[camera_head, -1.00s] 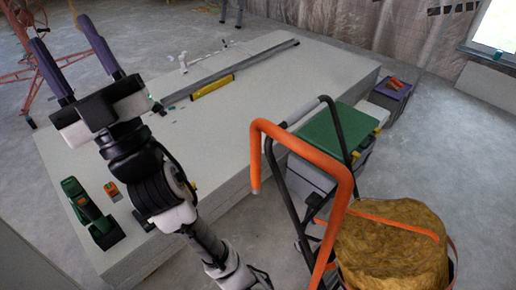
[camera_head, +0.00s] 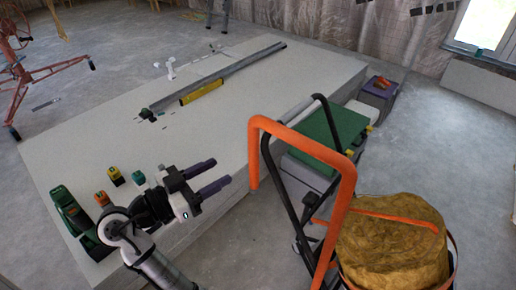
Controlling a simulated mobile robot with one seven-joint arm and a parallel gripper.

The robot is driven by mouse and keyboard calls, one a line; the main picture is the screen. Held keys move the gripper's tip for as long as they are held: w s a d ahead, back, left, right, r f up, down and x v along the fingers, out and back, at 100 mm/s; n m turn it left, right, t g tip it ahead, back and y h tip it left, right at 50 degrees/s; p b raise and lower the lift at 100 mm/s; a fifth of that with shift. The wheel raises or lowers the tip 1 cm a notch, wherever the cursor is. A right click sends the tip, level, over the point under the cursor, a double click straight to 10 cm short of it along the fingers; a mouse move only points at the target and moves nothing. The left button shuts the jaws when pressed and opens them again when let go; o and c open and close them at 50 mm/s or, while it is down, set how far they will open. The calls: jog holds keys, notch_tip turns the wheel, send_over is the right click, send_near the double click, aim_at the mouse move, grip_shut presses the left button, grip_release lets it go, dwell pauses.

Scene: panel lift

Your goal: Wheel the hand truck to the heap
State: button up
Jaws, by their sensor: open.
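The hand truck (camera_head: 344,205) stands at the lower right, with a bent orange tube handle raised toward me. A black frame with a grey crossbar rises close behind the handle. A thick yellow-brown roll (camera_head: 395,262) with an orange band sits low beside the handle; its base is cut off. My gripper (camera_head: 220,173) is open and empty, left of the orange handle and apart from it. It points right over the near edge of the pale board stack (camera_head: 230,130). I cannot tell which thing is the heap.
A green-topped case (camera_head: 330,138) stands between the hand truck and the stack. A purple box (camera_head: 380,90) lies behind it. On the stack lie a yellow level (camera_head: 200,92), a long grey bar and several small tools. A red stand (camera_head: 25,80) is far left. Floor at right is clear.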

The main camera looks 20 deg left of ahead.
jog(key=p+x, duration=0.2)
jog(key=x, duration=1.1)
jog(key=shift+r, duration=0.1)
grip_shut()
